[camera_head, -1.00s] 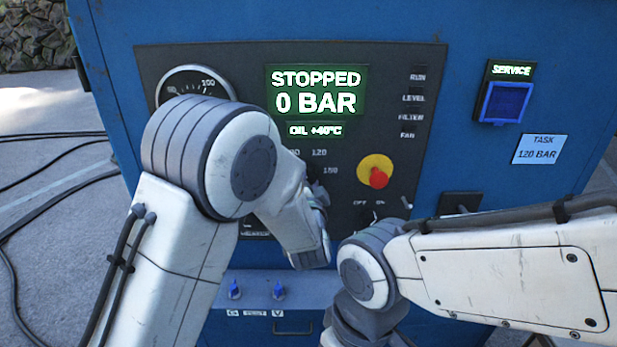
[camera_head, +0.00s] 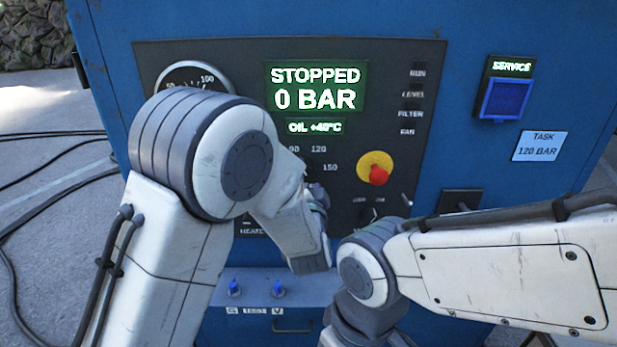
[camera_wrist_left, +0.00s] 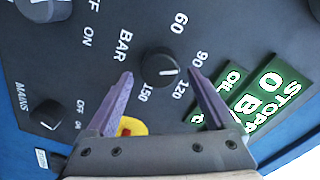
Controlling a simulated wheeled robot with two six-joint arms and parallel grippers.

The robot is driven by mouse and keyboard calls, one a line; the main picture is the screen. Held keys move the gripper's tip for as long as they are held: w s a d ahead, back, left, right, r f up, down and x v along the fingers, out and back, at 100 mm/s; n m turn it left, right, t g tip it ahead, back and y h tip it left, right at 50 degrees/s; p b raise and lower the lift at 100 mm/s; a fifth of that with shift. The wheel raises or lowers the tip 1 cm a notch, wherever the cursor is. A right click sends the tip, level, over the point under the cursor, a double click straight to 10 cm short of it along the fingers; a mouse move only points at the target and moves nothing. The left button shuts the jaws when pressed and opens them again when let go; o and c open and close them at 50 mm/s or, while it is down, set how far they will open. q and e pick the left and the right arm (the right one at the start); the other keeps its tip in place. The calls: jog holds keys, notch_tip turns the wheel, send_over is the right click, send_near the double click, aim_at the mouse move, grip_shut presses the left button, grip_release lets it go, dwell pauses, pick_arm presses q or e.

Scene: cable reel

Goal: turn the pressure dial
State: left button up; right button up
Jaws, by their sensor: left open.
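The pressure dial (camera_wrist_left: 160,67) is a round black knob on the dark panel, ringed by the numbers 60, 90, 120 and 150 and the word BAR. Its white mark points to the side of 90 and 120. My left gripper (camera_wrist_left: 160,72) is open, its two purple fingers on either side of the dial in the left wrist view; I cannot tell whether they touch it. In the head view my left forearm and wrist hide the dial. The display (camera_head: 316,88) reads STOPPED, 0 BAR. My right gripper is out of view.
A red stop button on a yellow base (camera_head: 377,170) sits right of the dial. The MAINS knob (camera_wrist_left: 46,113) is on the same panel. A task label (camera_head: 539,147) reads 120 BAR. My right forearm crosses the lower right.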

pick_arm(q)
jog(key=s+b, duration=0.2)
jog(key=s, duration=0.6)
jog(key=shift+s, duration=0.4)
